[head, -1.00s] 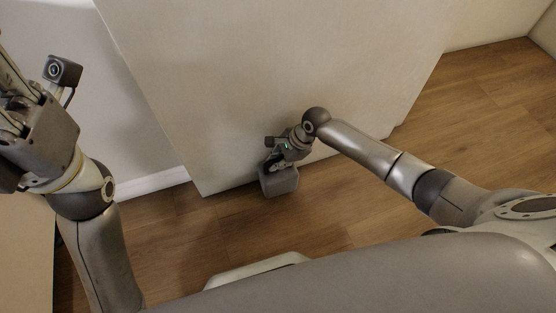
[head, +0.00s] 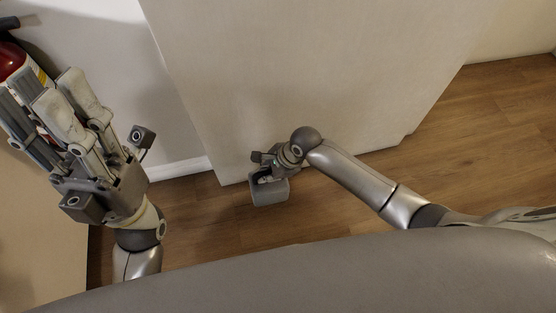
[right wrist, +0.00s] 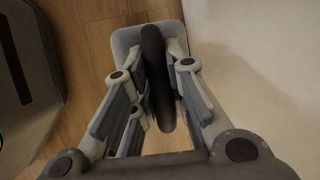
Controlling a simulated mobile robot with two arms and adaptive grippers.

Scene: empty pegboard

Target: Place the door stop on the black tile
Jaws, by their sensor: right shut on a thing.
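The door stop (head: 270,193) is a grey block with rounded corners. It hangs below my right gripper (head: 266,176) at the foot of the pale panel, low over the wood floor; I cannot tell if it touches the floor. In the right wrist view, the right gripper (right wrist: 157,85) is shut on the door stop's dark upright part, with the grey block (right wrist: 125,40) beyond the fingers. My left gripper (head: 45,100) is raised at the left, with its fingers apart and empty. No black tile shows in these views.
A large pale panel (head: 310,70) stands just behind the right gripper. A red fire extinguisher (head: 10,57) is at the upper left, behind the left gripper. Bare wood floor (head: 480,130) lies to the right. A tan surface (head: 40,240) is at the lower left.

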